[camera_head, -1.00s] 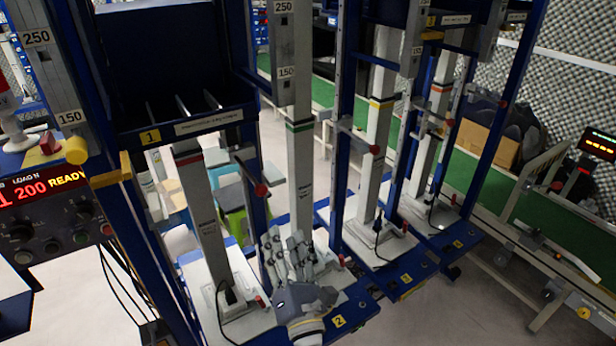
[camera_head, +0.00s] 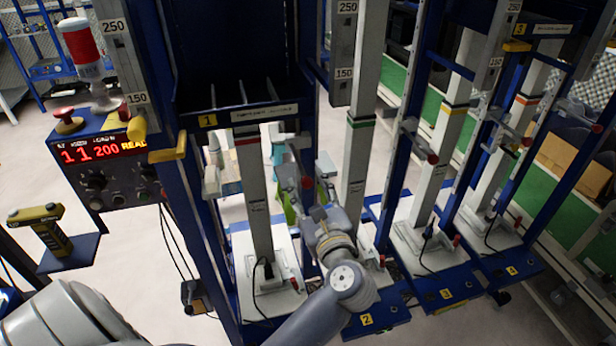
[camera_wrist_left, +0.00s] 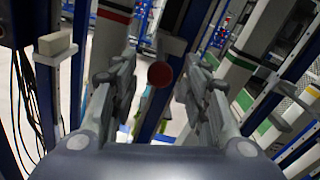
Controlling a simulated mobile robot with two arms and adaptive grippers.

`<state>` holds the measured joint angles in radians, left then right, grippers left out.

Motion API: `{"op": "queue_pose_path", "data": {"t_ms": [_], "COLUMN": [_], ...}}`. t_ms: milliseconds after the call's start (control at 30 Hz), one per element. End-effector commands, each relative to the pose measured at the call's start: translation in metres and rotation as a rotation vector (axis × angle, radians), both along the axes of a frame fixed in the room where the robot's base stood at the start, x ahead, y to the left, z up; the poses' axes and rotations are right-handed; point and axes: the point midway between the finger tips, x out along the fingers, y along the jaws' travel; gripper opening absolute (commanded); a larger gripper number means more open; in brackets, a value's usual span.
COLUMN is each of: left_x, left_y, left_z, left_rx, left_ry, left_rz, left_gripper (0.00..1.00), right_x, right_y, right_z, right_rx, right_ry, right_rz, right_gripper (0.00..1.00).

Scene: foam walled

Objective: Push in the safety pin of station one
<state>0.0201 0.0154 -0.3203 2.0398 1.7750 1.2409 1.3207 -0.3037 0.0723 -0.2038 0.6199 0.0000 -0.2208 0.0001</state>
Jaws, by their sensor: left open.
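Station one (camera_head: 207,121) is the blue frame with the yellow "1" label and a pale column with a red band. Its safety pin appears to be the red round knob (camera_head: 307,183) on the frame's right upright. In the left wrist view the red knob (camera_wrist_left: 160,75) shows face-on, between the fingers. My left gripper (camera_head: 306,173) is open in front of the knob, one finger on each side. In the wrist view the fingers (camera_wrist_left: 161,68) are apart with nothing held between them. Whether they touch the knob I cannot tell. How deep the pin sits is hidden. My right gripper is not in view.
A control box with a red display (camera_head: 104,150) stands left of station one. Station two's column with a green band (camera_head: 359,122) is close right of my gripper. More stations (camera_head: 445,295) stand further right. A yellow tool (camera_head: 44,232) rests on a blue shelf at left.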

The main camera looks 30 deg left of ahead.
Motion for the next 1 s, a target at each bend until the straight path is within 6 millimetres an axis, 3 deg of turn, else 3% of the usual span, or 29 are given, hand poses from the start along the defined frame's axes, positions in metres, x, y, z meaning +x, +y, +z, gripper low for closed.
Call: {"op": "queue_pose_path", "data": {"t_ms": [200,500,700,1000], "left_x": [0.013,0.014,0.014,0.024], "left_y": [0.014,0.016,0.016,0.028], "left_z": [0.001,-0.001,-0.001,-0.002], "left_rx": [0.001,0.001,0.001,0.0], "left_ry": [0.001,0.001,0.001,0.0], "left_rz": [-0.001,-0.001,-0.001,0.002], "left_gripper": [0.42,0.42,0.0,0.0], "right_x": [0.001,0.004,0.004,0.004], "right_y": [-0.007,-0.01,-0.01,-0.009], "right_z": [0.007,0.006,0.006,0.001], "right_rx": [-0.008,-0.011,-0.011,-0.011], "right_ry": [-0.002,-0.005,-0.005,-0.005], "right_rz": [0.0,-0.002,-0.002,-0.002], "right_gripper": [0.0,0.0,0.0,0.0]}}
